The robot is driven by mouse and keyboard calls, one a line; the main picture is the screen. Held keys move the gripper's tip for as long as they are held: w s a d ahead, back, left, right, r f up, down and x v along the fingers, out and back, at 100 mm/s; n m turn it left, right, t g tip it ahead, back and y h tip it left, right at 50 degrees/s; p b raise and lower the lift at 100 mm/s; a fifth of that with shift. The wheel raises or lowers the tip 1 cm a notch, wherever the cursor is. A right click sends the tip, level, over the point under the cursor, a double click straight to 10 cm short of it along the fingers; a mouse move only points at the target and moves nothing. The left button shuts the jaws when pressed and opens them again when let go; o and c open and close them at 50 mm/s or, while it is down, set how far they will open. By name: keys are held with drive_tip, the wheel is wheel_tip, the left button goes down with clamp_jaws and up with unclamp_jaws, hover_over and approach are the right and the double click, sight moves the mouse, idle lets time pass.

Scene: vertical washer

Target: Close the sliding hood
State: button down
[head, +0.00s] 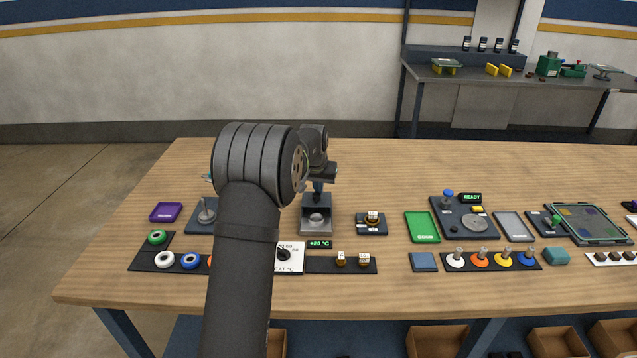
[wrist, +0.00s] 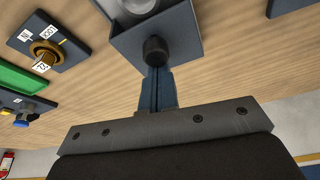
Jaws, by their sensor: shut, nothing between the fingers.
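The washer (head: 316,228) is a small grey box in the middle of the table, with a pale round part in its open front. The dark sliding hood (head: 317,199) shows at its upper part; how far it is slid is hard to tell. In the wrist view the hood (wrist: 178,40) fills the top middle, with a round black knob (wrist: 155,48) at its edge. My gripper (head: 318,186) is at the top of the washer. In the wrist view my gripper (wrist: 157,72) is shut and empty, its fingertips right at the knob; I cannot tell whether they touch.
A dial block (head: 371,222) stands right of the washer, and a green tray (head: 422,227) beyond it. A purple tray (head: 166,212) is at far left. The table behind the washer is clear.

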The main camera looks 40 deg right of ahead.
sight(318, 200)
drive_tip(key=s+a, duration=0.3)
drive_tip(key=shift+s+a, duration=0.3)
drive_tip(key=shift+s, duration=0.1)
drive_tip(key=shift+s+a+f, duration=0.15)
drive_tip(key=shift+s+a, duration=0.05)
drive_tip(key=shift+a, duration=0.05)
drive_tip(key=shift+f, duration=0.1)
drive_tip(key=d, duration=0.1)
drive_tip(key=w+d, duration=0.2)
drive_tip(key=shift+w+d+r, duration=0.2)
drive_tip(key=shift+w+d, duration=0.05)
drive_tip(key=shift+d, duration=0.15)
drive_tip(key=v, duration=1)
drive_tip(key=shift+r, duration=0.1)
